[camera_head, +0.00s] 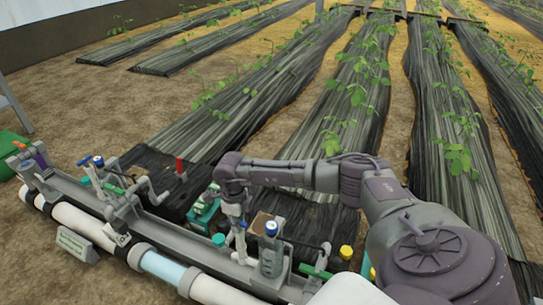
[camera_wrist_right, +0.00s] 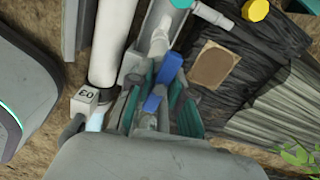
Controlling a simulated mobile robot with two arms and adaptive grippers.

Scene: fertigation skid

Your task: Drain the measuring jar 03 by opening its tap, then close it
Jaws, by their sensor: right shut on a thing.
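A grey block marked 03 (camera_wrist_right: 85,97) shows at the left of the right wrist view, beside the white pipe. A blue tap handle (camera_wrist_right: 155,95) sits between the teal-padded fingers of my right gripper (camera_wrist_right: 157,100). The gripper is shut on this handle. In the head view my right gripper (camera_head: 240,232) reaches down onto the skid from the right arm, and only a bit of blue shows at its fingers. I cannot clearly make out the measuring jar or its liquid level. My left gripper is in neither view.
A grey rail (camera_head: 180,232) and a white pipe with a light-blue section (camera_head: 162,268) run along the skid. A blue-topped fitting (camera_head: 271,229) stands close right of the gripper. A yellow cap (camera_head: 346,252) is farther right. Black-covered plant rows (camera_head: 260,90) lie behind.

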